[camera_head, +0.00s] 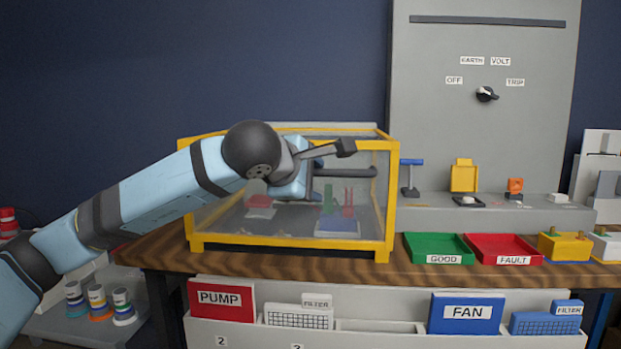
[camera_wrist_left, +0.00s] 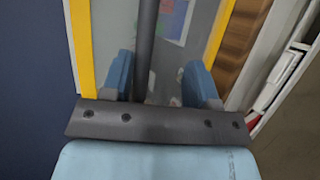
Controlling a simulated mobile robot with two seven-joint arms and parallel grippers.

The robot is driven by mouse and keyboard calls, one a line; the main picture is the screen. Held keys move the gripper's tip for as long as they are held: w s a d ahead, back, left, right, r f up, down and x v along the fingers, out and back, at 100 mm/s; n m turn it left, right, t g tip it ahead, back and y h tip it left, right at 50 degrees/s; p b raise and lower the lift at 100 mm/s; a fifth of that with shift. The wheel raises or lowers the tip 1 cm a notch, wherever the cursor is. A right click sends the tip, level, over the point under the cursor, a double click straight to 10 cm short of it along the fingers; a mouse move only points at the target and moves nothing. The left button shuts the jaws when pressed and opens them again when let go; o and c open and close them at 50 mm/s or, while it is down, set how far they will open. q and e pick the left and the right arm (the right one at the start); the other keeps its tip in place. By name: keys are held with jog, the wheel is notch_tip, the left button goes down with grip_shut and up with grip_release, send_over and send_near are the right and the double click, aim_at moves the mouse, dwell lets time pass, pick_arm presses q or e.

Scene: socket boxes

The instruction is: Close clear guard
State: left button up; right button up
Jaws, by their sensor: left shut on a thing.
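The clear guard (camera_head: 390,205) is a see-through panelled box with a yellow frame on the wooden bench. Its front looks upright and low against the bench; I cannot tell whether a small gap is left. A dark handle bar (camera_head: 358,172) runs across its upper right front. My left gripper (camera_head: 312,172) is at the bar's left part and shut on it, its arm covering the upper left of the guard. In the left wrist view the bar (camera_wrist_left: 146,45) passes between the blue fingers (camera_wrist_left: 160,82), beside the yellow frame (camera_wrist_left: 82,45). My right gripper is not in view.
Inside the guard are a red block and a blue-and-green part, blurred by the panel. To its right are a green GOOD tray (camera_head: 412,250), a red FAULT tray (camera_head: 480,250) and a grey panel with a knob (camera_head: 487,94). Labelled bins (camera_head: 380,340) line the bench front.

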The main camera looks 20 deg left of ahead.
pick_arm(q)
jog(key=p+v, duration=0.4)
jog(key=v, duration=1)
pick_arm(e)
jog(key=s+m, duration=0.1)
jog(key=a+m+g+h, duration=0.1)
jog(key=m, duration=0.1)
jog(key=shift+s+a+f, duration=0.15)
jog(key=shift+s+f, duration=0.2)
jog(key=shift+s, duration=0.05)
pick_arm(q)
jog(key=shift+f, duration=0.15)
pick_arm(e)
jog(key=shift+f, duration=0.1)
